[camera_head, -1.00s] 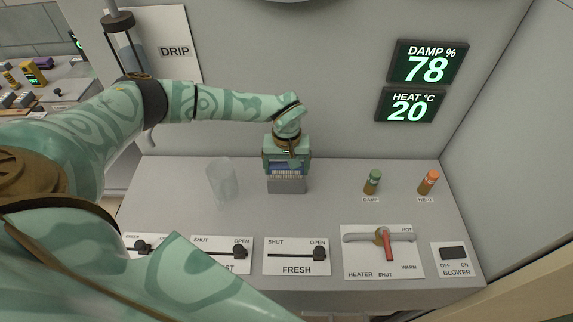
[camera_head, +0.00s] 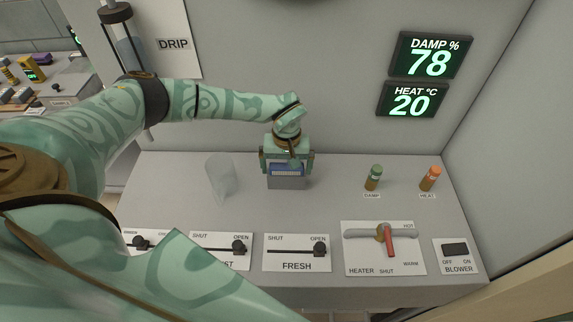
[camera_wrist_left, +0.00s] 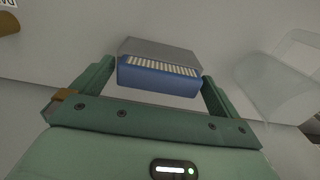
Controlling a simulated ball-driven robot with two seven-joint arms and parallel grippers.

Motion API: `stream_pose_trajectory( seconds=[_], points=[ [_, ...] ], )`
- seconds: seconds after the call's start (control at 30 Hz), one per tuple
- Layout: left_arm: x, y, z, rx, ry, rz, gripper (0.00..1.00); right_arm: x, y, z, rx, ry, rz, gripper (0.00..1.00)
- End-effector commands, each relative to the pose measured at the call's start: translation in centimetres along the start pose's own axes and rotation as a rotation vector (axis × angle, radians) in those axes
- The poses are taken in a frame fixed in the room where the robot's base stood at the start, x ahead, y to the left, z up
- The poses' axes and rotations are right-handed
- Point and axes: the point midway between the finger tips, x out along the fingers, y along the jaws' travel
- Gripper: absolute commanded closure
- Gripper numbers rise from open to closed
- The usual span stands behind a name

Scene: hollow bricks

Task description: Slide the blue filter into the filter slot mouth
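The blue filter (camera_wrist_left: 155,77), with a pale ribbed strip along its top, sits at the mouth of a grey block-shaped slot housing (camera_wrist_left: 158,49); part of the blue still shows outside. In the head view the filter (camera_head: 287,169) is just above the grey housing (camera_head: 287,183) on the counter. My left gripper (camera_head: 287,166) is over it, pointing down. In the wrist view its fingers (camera_wrist_left: 158,80) stand on either side of the filter with narrow gaps, so it looks open. How deep the filter sits is hard to tell. My right gripper is not in view.
A clear cup (camera_head: 220,178) stands left of the housing. Green (camera_head: 374,177) and orange (camera_head: 430,178) knobs stand to the right. Slider panels (camera_head: 297,253), a heater lever (camera_head: 387,240) and a blower switch (camera_head: 455,250) line the front. The counter between housing and knobs is clear.

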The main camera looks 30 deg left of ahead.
Motion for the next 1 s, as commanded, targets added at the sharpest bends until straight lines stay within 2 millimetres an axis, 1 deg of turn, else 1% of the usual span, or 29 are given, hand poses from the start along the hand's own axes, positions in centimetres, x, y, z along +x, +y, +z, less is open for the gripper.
stream_pose_trajectory(
  seconds=[0.13, 0.23, 0.37, 0.5, 0.6, 0.7, 0.83, 0.9, 1.0],
  points=[
    [-0.3, 0.0, 0.0, 0.000, 0.001, 0.000, 0.00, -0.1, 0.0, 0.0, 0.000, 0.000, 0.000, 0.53],
    [-1.6, 0.0, -0.1, 0.000, 0.003, 0.002, 0.00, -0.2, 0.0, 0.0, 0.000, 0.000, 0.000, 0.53],
    [-4.6, 0.0, -0.2, 0.000, 0.005, 0.002, 0.00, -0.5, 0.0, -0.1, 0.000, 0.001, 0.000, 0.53],
    [-8.6, 0.0, -0.1, 0.000, 0.004, 0.003, 0.00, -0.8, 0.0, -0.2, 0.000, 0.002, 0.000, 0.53],
    [-11.2, 0.0, -0.1, 0.000, 0.005, 0.002, 0.00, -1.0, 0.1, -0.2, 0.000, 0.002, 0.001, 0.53],
    [-13.4, 0.0, -0.1, 0.000, 0.003, 0.002, 0.00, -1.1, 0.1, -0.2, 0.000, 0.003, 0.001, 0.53],
    [-15.3, 0.0, -0.1, -0.001, 0.002, 0.001, 0.00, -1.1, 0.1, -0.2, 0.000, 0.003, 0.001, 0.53],
    [-15.9, 0.0, -0.1, -0.001, 0.002, 0.001, 0.00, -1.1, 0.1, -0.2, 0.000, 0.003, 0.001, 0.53],
    [-16.3, 0.0, 0.0, -0.001, 0.000, 0.000, 0.00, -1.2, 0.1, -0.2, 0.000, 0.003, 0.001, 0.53]
  ],
)
